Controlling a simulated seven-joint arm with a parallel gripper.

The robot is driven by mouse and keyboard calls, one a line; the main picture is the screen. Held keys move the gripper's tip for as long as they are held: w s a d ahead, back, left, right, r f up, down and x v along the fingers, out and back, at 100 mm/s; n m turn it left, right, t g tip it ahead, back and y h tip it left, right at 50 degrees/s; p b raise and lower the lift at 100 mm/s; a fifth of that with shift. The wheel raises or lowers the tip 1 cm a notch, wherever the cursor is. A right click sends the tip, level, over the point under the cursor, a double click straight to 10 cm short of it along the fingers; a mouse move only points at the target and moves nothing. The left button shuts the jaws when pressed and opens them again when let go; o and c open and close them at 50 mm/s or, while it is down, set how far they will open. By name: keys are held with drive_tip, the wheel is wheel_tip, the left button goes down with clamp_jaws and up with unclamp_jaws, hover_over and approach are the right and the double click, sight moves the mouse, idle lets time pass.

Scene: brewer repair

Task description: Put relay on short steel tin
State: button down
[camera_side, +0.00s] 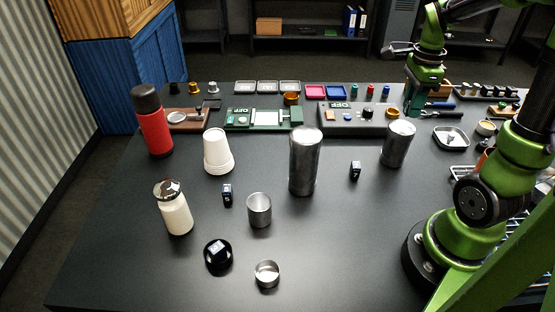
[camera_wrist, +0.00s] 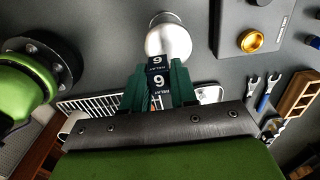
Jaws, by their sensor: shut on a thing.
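My gripper (camera_wrist: 160,88) is shut on a dark blue relay (camera_wrist: 158,80) marked 6, held between its dark green fingers. In the side view my gripper (camera_side: 413,106) is above the back right of the table, behind a medium steel tin (camera_side: 397,147); I cannot make out the held relay there. In the wrist view a round steel tin (camera_wrist: 171,38) lies beyond the fingertips. A tall steel tin (camera_side: 304,165) stands mid-table, and a short steel tin (camera_side: 259,213) stands in front left of it. Two more relays stand on the table, one left (camera_side: 227,195) and one right (camera_side: 355,170).
A red flask (camera_side: 155,130), white cups (camera_side: 217,153), a cream bottle (camera_side: 175,212), a black lid (camera_side: 218,258) with a small block and a shallow metal cup (camera_side: 267,275) stand around. Panels (camera_side: 355,119) and trays line the back. The front right centre is clear.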

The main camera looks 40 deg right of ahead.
sight(403, 126)
drive_tip(key=shift+w+d, duration=0.2)
drive_tip(key=shift+w+d+f, duration=0.15)
drive_tip(key=shift+f, duration=0.8)
drive_tip(key=shift+w+d+f, duration=0.1)
drive_tip(key=shift+f, duration=0.8)
drive_tip(key=c, duration=0.9)
unclamp_jaws()
drive_tip(key=shift+f, duration=0.15)
